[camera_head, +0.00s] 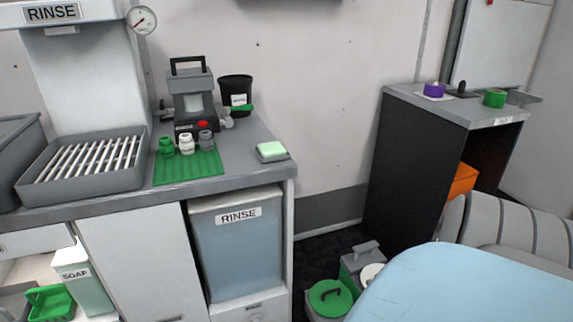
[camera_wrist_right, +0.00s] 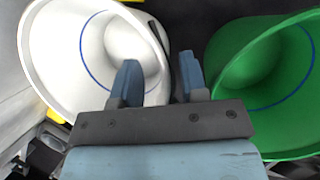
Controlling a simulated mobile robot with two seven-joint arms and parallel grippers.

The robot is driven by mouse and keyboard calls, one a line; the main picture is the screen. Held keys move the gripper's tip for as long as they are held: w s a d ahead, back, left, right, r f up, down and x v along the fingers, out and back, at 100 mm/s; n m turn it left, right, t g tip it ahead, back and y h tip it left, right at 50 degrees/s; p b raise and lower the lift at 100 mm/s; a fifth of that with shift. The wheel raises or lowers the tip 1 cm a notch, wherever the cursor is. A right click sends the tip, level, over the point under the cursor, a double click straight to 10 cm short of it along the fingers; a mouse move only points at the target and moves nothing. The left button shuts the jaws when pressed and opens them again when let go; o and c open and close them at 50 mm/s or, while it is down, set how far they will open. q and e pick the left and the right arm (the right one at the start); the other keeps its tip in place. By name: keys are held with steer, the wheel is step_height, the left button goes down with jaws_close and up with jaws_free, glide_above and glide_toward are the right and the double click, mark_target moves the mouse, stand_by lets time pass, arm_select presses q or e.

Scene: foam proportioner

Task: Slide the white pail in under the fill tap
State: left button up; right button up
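The white pail (camera_wrist_right: 95,55) shows in the right wrist view at the left, its open mouth toward the camera, with a blue line inside. My right gripper (camera_wrist_right: 160,72) is open, its two blue fingers apart. The left finger is in front of the pail's inside and the right finger is beyond its near rim, so the rim seems to run between them. Contact cannot be told. The white pail and my left gripper are not seen in the head view. There a grey unit (camera_head: 192,100) with a red button has small tap-like fittings (camera_head: 228,119); which is the fill tap is unclear.
A green pail (camera_wrist_right: 270,80) stands right of the white one, close to the right finger. In the head view, a black pot (camera_head: 236,92), small bottles on a green mat (camera_head: 188,168) and a soap block (camera_head: 272,151) occupy the counter. Lidded containers (camera_head: 330,298) stand on the floor.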

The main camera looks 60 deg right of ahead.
arm_select(q)
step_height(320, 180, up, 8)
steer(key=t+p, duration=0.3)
steer(key=p, duration=0.2)
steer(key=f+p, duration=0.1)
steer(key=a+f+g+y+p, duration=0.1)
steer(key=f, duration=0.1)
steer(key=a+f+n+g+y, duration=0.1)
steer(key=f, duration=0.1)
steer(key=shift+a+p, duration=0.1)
steer(key=shift+p, duration=0.3)
arm_select(e)
steer(key=v, duration=1.3)
steer(key=shift+r, duration=0.3)
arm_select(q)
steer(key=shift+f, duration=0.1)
arm_select(e)
steer(key=shift+s+a, duration=0.15)
steer(key=shift+s, duration=0.1)
